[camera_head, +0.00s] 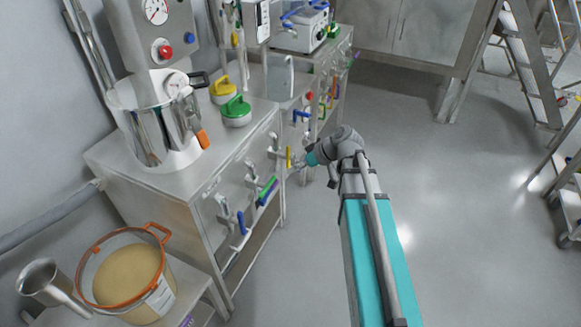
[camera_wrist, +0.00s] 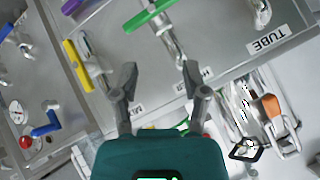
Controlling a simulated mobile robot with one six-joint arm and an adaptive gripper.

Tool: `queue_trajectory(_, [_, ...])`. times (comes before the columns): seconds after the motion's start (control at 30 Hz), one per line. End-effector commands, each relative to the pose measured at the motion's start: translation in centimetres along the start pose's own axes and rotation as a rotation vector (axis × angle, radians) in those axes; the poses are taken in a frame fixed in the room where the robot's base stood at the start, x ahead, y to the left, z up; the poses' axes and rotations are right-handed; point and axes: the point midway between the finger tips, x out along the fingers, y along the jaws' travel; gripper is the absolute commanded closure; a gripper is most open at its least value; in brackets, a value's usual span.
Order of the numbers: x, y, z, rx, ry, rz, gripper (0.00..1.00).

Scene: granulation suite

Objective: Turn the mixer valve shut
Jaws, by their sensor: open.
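My gripper (camera_wrist: 159,72) is open and empty, its two fingers apart in front of the steel valve panel. In the wrist view, a green-handled valve (camera_wrist: 148,15) lies beyond the fingertips and a yellow-handled valve (camera_wrist: 78,65) is left of them; neither is between the fingers. A label (camera_wrist: 195,78) near the right finger is partly hidden, so I cannot tell for sure which valve is the mixer valve. In the head view, my gripper (camera_head: 299,164) is close to the yellow handle (camera_head: 289,157); the green handle (camera_head: 267,190) is nearer the camera.
A blue handle (camera_head: 241,222) and other valves line the cabinet front. The mixing vessel (camera_head: 160,125) stands on the counter, and a tub of powder (camera_head: 128,275) is at lower left.

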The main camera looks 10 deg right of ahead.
Motion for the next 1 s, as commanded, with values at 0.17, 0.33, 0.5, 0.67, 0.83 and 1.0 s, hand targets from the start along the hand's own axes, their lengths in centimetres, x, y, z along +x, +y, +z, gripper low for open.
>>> queue_trajectory(0.17, [1.7,3.1,0.6,-0.079,0.112,-0.038,0.42])
queue_trajectory(0.33, [2.4,5.5,0.8,-0.157,0.221,-0.064,0.42])
queue_trajectory(0.5, [2.7,8.1,0.9,-0.235,0.336,-0.075,0.42])
queue_trajectory(0.67, [2.8,10.5,1.2,-0.307,0.446,-0.073,0.42])
queue_trajectory(0.83, [2.7,13.2,1.7,-0.383,0.564,-0.058,0.42])
queue_trajectory(1.0, [2.2,15.5,2.1,-0.449,0.672,-0.033,0.42])
